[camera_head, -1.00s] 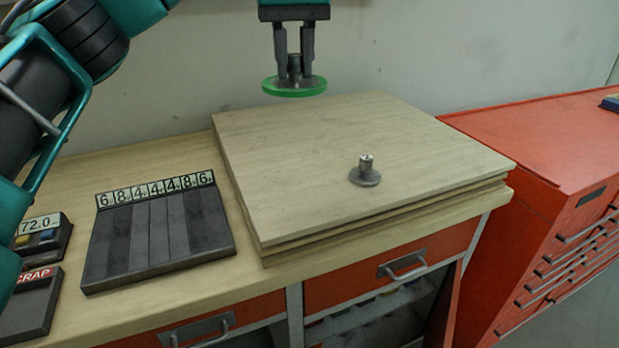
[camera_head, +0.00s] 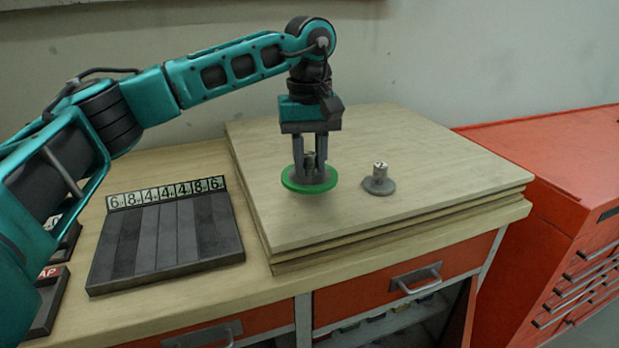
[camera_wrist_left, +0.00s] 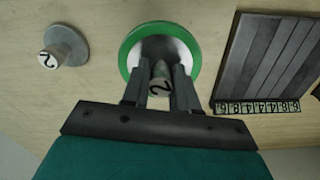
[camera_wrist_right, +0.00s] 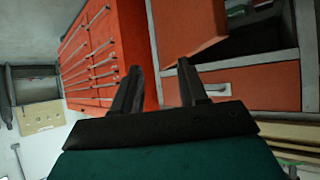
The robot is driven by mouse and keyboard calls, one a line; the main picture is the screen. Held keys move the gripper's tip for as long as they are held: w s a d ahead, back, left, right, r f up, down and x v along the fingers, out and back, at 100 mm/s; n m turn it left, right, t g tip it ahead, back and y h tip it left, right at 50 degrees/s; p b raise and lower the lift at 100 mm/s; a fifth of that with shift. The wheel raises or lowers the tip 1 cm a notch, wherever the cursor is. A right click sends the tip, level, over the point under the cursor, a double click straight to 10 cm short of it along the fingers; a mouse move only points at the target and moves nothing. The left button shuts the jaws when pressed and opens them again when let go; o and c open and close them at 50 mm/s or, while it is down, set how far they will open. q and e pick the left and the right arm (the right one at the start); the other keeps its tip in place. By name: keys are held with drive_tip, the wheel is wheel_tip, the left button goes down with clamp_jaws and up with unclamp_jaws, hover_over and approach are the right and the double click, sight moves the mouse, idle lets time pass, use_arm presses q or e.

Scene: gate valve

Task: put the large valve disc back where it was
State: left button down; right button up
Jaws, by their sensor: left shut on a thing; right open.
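The large valve disc (camera_head: 290,184) has a green rim and a grey stem. My left gripper (camera_head: 310,168) is shut on its stem and holds it upright, low over the wooden board; whether it touches the board I cannot tell. It also shows in the left wrist view (camera_wrist_left: 134,50), with a "2" on the stem top. A smaller grey disc (camera_head: 378,187) with a stem, also marked "2", stands on the board to the right of it. My right gripper (camera_wrist_right: 162,88) shows only in the right wrist view, open and empty.
The stacked wooden boards (camera_head: 440,170) lie on the bench. A red drawer cabinet (camera_head: 560,170) stands at the right. The board's back and right are clear.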

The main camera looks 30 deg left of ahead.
sight(310, 168)
use_arm(q)
drive_tip(key=shift+f, duration=1.9)
drive_tip(key=shift+f, duration=0.15)
drive_tip(key=c, duration=0.9)
unclamp_jaws()
drive_tip(key=shift+o, duration=0.2)
wheel_tip(310, 168, up, 12)
drive_tip(key=shift+r, duration=0.1)
